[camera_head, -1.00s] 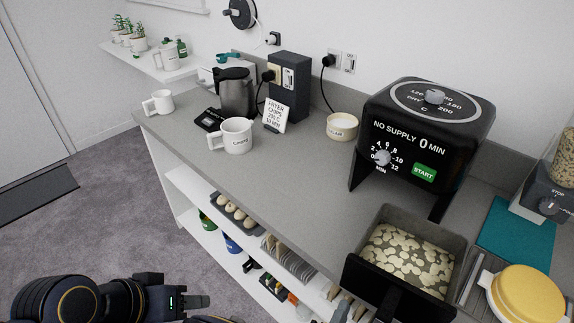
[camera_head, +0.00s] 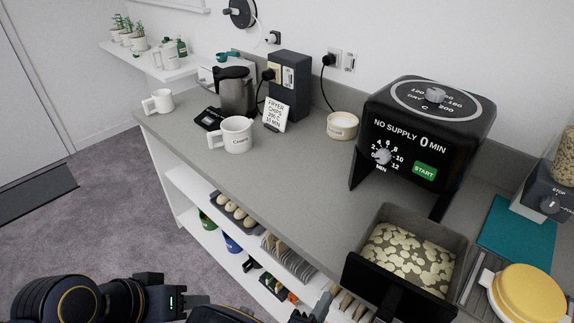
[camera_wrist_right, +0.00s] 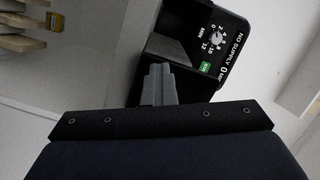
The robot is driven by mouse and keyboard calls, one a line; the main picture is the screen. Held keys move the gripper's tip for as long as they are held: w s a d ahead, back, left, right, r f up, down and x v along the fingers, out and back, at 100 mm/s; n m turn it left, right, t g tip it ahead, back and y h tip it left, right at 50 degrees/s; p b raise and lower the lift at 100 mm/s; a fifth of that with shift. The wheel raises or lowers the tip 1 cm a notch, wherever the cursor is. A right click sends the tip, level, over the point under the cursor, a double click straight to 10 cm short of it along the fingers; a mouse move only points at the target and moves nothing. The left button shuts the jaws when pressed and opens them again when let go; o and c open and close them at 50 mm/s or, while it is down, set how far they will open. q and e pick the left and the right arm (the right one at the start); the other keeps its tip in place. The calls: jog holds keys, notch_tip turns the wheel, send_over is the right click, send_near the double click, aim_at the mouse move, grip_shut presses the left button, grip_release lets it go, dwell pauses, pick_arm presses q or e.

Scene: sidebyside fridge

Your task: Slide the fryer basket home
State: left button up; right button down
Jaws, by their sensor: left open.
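The black air fryer (camera_head: 425,130) stands on the counter, its display reading "NO SUPPLY 0 MIN". Its basket (camera_head: 461,250) is out in front of the body, holding pale chip pieces, with its black front panel (camera_head: 385,287) facing me. My left gripper (camera_head: 200,300) is open and empty at the bottom of the head view, over the floor and apart from the basket. My right gripper (camera_head: 318,308) shows partly at the bottom edge, left of the basket front. In the right wrist view its grey fingers (camera_wrist_right: 160,80) look close together, with the fryer (camera_wrist_right: 235,45) beyond.
A yellow-topped round container (camera_head: 528,292) and a teal mat (camera_head: 515,235) lie right of the basket. A sugar bowl (camera_head: 342,126), a sign card (camera_head: 276,115), a mug (camera_head: 235,135) and a kettle (camera_head: 236,92) stand further left. Bare counter (camera_head: 300,185) lies left of the fryer.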

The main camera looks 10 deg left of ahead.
jog(key=w+a+b, duration=0.3)
jog(key=w+a, duration=0.4)
jog(key=a, duration=0.3)
jog(key=shift+f, duration=0.15)
dwell(2.0)
jog(key=shift+a, duration=0.1)
dwell(1.2)
